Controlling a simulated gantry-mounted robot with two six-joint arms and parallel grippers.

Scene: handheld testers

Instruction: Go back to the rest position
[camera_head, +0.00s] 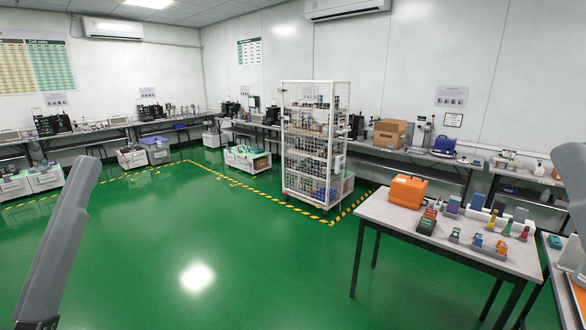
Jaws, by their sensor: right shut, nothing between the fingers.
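My right arm comes in at the right edge as a dark grey link. My right gripper (573,250) hangs below it, largely cut off by the frame edge, beside the right end of the table and over an orange tray (577,298). It is shut and holds nothing. A grey link of my left arm rises along the left edge. My left gripper is out of view. The near table (387,211) carries an orange case (407,191) and several small handheld testers in stands, among them a dark one (427,222).
A white wire cage trolley (314,150) stands in the middle, inside yellow-black floor tape. Benches with equipment line the walls, with cardboard boxes (390,133) on one. White crates (247,160) stand on the floor. The green floor (190,240) at centre left is clear.

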